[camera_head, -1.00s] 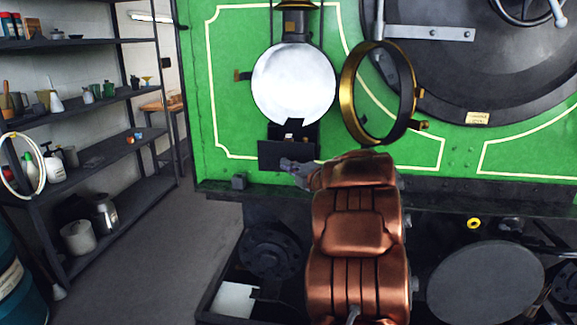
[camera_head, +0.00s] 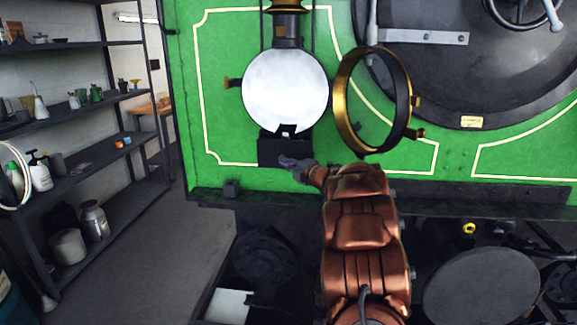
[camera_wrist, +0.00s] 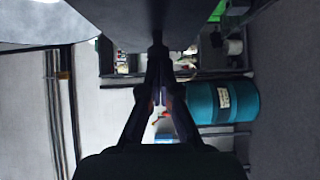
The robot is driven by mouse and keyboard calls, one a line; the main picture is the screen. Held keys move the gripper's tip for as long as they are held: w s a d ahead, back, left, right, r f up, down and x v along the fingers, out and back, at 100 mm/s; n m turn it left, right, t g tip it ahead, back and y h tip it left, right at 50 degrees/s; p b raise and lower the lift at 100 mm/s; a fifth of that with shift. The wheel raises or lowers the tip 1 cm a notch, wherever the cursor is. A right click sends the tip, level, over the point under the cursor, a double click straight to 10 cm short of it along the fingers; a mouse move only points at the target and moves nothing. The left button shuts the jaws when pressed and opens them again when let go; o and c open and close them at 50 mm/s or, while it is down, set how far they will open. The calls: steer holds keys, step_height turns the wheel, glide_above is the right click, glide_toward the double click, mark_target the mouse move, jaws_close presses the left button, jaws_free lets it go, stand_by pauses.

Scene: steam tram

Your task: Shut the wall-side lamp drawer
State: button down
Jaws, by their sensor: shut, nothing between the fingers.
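The lamp with a round white face (camera_head: 285,88) is mounted on the green front of the steam tram. Its black drawer (camera_head: 270,150) is directly below the white face. The drawer front looks close in under the lamp, and I cannot tell whether a small gap is left. My gripper (camera_head: 288,162) is shut and empty, its tips at the lower right of the drawer front, apparently touching it. In the wrist view my gripper's fingers (camera_wrist: 157,48) meet at a dark surface filling the top, probably the drawer front. The gripper hides part of the drawer's lower edge.
The brass lamp ring (camera_head: 348,110) stands open on the right, just above my arm. A dark ledge (camera_head: 450,200) runs below the green front. Shelves (camera_head: 100,125) with cans and bottles stand at the left, with clear floor between. A teal drum (camera_wrist: 222,102) shows in the wrist view.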

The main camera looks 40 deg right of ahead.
mark_target(284, 155)
steer(key=w+d+p, duration=0.2)
steer(key=shift+w+d+r, duration=0.15)
steer(key=shift+d+r, duration=0.2)
steer(key=shift+d, duration=0.05)
steer(key=shift+d, duration=0.15)
steer(key=shift+f+b, duration=0.2)
steer(key=shift+b, duration=0.15)
